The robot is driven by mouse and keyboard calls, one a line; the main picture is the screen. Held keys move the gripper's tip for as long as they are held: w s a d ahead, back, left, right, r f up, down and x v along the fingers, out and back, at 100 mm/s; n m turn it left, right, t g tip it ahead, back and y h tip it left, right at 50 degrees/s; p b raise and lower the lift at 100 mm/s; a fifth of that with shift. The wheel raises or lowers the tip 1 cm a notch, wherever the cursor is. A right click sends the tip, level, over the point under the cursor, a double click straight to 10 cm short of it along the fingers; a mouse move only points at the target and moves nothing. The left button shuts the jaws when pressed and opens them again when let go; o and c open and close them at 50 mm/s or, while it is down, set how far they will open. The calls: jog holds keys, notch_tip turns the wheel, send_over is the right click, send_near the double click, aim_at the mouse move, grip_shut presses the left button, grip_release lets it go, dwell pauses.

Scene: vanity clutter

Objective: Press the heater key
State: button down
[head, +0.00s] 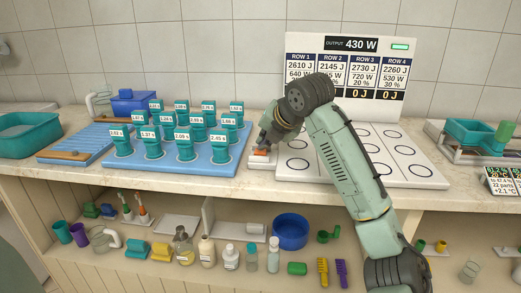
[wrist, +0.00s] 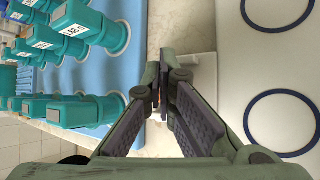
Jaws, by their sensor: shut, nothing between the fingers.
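The heater key appears to be the small orange key on a white block (head: 262,162) at the counter's front, between the blue tray and the white ringed plate. My gripper (head: 263,146) is shut and empty, pointing down directly over the orange key. The fingertips cover part of the key, and I cannot tell whether they touch it. In the wrist view the closed fingers (wrist: 166,88) hide the key, and part of the white block (wrist: 205,68) shows behind them. The display panel (head: 345,44) behind reads OUTPUT 430 W, with a green light at its upper right.
A blue tray (head: 205,168) with several teal labelled cups stands close to the left of my gripper. A white plate (head: 405,172) with dark rings lies to the right, mostly bare, partly behind my arm. A shelf below holds bottles, a blue bowl (head: 290,231) and brushes.

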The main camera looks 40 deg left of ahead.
jog(key=shift+r, duration=0.1)
jog(key=shift+r+p, duration=0.8)
jog(key=shift+p, duration=0.2)
notch_tip(320, 180, up, 6)
jog(key=p, duration=0.5)
